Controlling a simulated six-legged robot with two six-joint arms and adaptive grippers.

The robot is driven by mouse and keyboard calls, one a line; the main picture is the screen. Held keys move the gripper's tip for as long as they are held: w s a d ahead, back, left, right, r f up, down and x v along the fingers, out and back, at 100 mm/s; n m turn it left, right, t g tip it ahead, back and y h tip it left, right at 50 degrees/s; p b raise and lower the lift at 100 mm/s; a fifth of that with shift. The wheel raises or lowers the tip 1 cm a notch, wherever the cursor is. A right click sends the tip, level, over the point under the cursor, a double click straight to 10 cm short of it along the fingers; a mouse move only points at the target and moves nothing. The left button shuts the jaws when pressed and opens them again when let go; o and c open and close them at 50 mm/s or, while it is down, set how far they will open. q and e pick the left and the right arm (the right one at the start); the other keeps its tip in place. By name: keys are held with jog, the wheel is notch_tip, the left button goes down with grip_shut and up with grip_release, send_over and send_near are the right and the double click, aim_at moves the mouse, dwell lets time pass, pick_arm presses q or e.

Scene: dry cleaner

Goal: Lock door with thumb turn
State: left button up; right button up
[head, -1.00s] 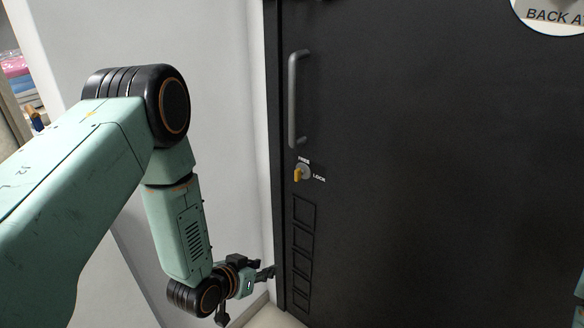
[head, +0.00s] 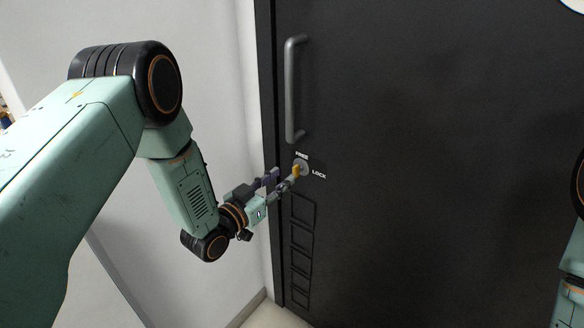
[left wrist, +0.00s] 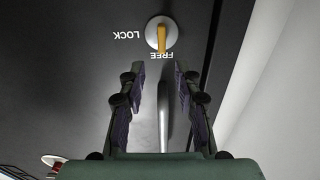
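The black door (head: 430,120) carries a thumb turn (head: 298,168), a small silver disc with a yellow lever, below the handle. "FREE" is printed above it and "LOCK" to its right. In the left wrist view, seen upside down, the thumb turn (left wrist: 161,36) has its lever upright, in line with "FREE". My left gripper (head: 281,179) is just left of and below the thumb turn in the head view. In the left wrist view its fingers (left wrist: 160,68) are open, with the thumb turn beyond the tips and nothing gripped. My right gripper is out of view.
A grey vertical bar handle (head: 292,90) stands above the thumb turn; it also shows between the fingers in the left wrist view (left wrist: 163,118). Square outlines (head: 302,237) run down the door below. A pale wall (head: 220,90) lies left of the dark frame.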

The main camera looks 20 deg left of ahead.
aim_at(293, 168)
pick_arm(q)
jog(key=x, duration=0.5)
jog(key=shift+w+f+b, duration=0.1)
jog(key=shift+f+b, duration=0.15)
jog(key=shift+b, duration=0.15)
jog(key=shift+w+d+r, duration=0.15)
jog(key=shift+w+d, duration=0.05)
jog(key=shift+w, duration=0.05)
jog(key=shift+a, duration=0.1)
jog(key=shift+w+a, duration=0.1)
jog(key=shift+c, duration=0.2)
grip_shut()
